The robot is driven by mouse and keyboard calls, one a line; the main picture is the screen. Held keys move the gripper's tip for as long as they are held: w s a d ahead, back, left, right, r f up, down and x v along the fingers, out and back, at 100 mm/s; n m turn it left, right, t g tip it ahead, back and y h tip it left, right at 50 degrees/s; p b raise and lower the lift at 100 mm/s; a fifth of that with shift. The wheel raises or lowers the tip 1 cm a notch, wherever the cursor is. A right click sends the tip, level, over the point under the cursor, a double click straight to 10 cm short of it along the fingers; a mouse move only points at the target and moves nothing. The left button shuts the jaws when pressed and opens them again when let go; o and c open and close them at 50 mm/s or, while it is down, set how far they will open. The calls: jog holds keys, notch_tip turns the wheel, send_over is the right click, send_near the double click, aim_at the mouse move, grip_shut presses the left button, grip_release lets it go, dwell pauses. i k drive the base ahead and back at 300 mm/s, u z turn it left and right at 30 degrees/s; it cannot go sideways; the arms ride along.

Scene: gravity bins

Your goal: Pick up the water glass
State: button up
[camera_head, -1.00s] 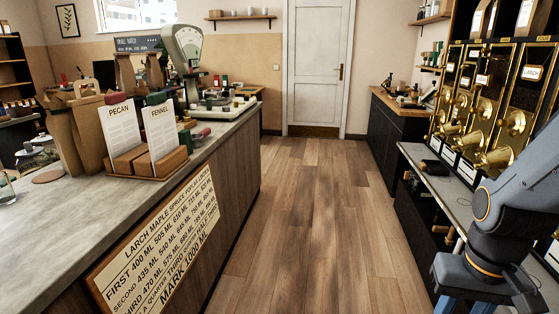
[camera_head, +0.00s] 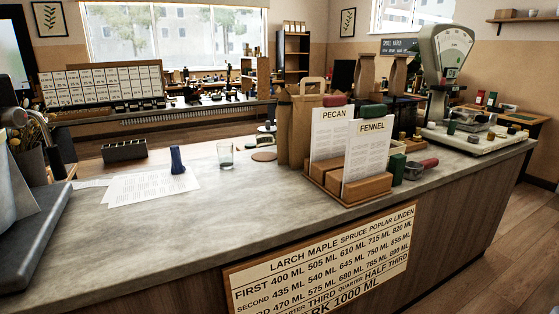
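The water glass (camera_head: 225,155) is a small clear tumbler standing upright on the grey counter (camera_head: 235,210). It is left of the round brown coaster and the paper bag, and right of a dark blue upright object. It looks empty or holds clear water; I cannot tell which. My gripper is not in view now.
Right of the glass are a brown coaster (camera_head: 264,156), a paper bag (camera_head: 300,125) and a wooden holder (camera_head: 350,185) with PECAN and FENNEL cards. Left are a dark blue object (camera_head: 177,159), papers (camera_head: 150,186) and a dark box (camera_head: 125,150). The front counter is bare.

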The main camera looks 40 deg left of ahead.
aim_at(225, 149)
jog(key=u, duration=1)
jog(key=i, duration=0.85)
jog(key=u, duration=0.9)
